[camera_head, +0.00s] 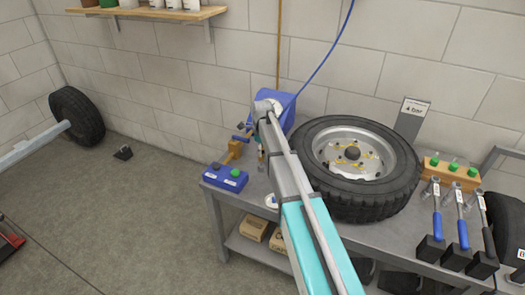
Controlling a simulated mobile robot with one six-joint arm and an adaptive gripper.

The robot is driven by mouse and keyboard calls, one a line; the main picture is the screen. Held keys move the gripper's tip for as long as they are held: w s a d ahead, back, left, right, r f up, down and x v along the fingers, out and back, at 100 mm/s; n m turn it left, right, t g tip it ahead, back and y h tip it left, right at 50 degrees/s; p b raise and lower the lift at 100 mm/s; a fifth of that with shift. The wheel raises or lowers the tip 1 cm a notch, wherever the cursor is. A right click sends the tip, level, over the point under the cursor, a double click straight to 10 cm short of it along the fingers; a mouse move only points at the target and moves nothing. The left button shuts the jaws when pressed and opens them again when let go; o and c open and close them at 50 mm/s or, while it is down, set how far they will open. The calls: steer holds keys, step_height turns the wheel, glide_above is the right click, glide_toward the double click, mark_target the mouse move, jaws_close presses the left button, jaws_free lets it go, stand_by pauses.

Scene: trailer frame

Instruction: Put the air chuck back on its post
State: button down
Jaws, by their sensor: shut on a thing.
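My arm reaches from the bottom of the head view to the back left end of the bench. My gripper (246,131) is at its far end, small and partly hidden by my wrist. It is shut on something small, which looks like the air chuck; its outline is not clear. A blue air hose (330,57) comes down from above and passes out of sight behind the end of my arm. A yellow-brown stand (234,151), perhaps the post's holder, stands just below and left of my gripper. I cannot tell whether the chuck touches it.
A large tyre on a wheel (352,165) lies right of my arm. Torque wrenches (461,220) stand at the right. A blue casing (277,102) is behind my wrist. The left floor is largely clear.

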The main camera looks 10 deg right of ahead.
steer(key=shift+f+b, duration=1.35)
steer(key=shift+f, duration=0.05)
steer(key=shift+c, duration=1.6)
jaws_free()
steer(key=o, duration=0.3)
steer(key=shift+r, duration=0.1)
steer(key=shift+r+p, duration=3.95)
steer(key=shift+p, duration=0.1)
